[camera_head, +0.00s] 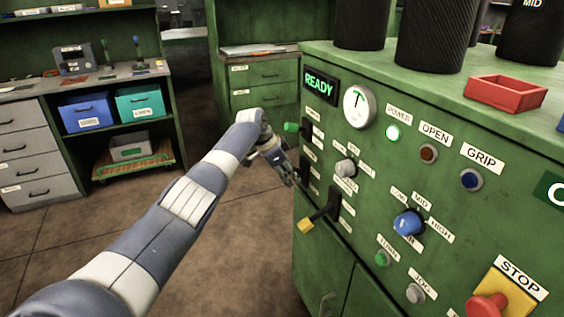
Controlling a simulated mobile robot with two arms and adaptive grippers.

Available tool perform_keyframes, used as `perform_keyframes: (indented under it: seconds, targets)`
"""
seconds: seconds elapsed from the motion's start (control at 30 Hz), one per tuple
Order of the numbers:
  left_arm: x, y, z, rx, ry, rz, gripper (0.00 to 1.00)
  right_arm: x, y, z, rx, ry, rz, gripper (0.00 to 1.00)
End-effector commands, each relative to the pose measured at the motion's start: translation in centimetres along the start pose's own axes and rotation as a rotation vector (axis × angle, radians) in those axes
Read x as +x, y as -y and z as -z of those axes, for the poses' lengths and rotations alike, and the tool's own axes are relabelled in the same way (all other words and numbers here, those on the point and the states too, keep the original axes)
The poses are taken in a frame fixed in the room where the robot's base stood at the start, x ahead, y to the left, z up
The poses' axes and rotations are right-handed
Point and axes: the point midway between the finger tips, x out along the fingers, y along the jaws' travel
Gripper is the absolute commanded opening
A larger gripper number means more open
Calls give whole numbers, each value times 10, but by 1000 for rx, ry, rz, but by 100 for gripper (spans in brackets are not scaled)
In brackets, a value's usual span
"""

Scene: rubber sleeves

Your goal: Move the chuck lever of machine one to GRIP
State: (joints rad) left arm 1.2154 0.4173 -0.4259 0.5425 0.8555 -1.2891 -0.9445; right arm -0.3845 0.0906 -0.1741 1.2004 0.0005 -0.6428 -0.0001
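The green machine front (345,265) fills the right half, with a lit READY display (319,84). On its left part are a green-handled lever (291,127) and, lower, a yellow-handled lever (306,224) in a dark slot. Small labels beside them are too small to read, so I cannot tell which is the chuck lever. My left gripper (288,177) is between the two levers, close to the panel's left edge, and hides part of it. Its fingers are small and seen side-on; whether they touch anything is unclear. My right gripper is not in view.
The panel also has OPEN (428,153) and GRIP (471,180) indicators, a blue knob (408,223) and a red STOP button (487,306). A red tray (505,94) and black cylinders (437,35) stand on top. A shelf with bins (97,112) is at left; floor between is clear.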

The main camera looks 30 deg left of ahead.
Motion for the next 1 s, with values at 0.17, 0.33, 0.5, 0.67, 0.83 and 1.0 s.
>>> perform_keyframes:
  seconds: [0.17, 0.33, 0.5, 0.67, 0.83, 1.0]
  targets:
    - [-17, 1, 0, 2, -1, 4, 35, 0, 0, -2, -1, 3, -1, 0]
    - [-45, 0, 2, 4, -2, 4, 35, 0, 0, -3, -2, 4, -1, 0]
    - [-78, 0, 4, 5, -5, 5, 35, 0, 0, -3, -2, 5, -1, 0]
    - [-103, -2, 6, 5, -6, 3, 35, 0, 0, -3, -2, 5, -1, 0]
    - [-115, -2, 6, 4, -5, 3, 35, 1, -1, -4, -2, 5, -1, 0]
    - [-116, -2, 6, 4, -5, 2, 35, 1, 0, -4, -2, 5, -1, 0]
